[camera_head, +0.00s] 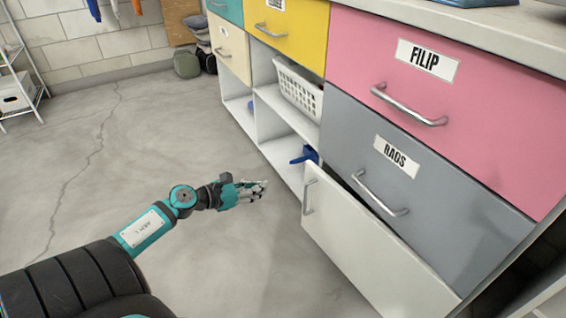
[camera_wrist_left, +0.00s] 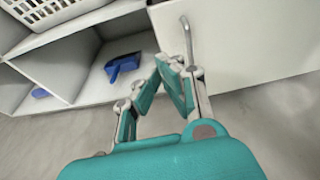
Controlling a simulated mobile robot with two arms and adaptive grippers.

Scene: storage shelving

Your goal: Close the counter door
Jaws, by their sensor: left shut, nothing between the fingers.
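The white counter door (camera_head: 365,250) is partly open below the grey drawer. Its free edge, with a metal handle (camera_head: 308,196), stands out toward the left. My left gripper (camera_head: 262,187) is shut and empty, a little left of that edge in the head view. In the left wrist view the door (camera_wrist_left: 240,40) fills the upper right, with its handle (camera_wrist_left: 186,38) just beyond the fingertips of the left gripper (camera_wrist_left: 172,62). I cannot tell whether the fingertips touch it. My right gripper is not in view.
Above the door are a grey drawer (camera_head: 415,185) and a pink drawer (camera_head: 460,95). Open white shelves to the left hold a laundry basket (camera_head: 300,92) and a blue dustpan (camera_head: 305,155). The concrete floor (camera_head: 110,150) at left is clear.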

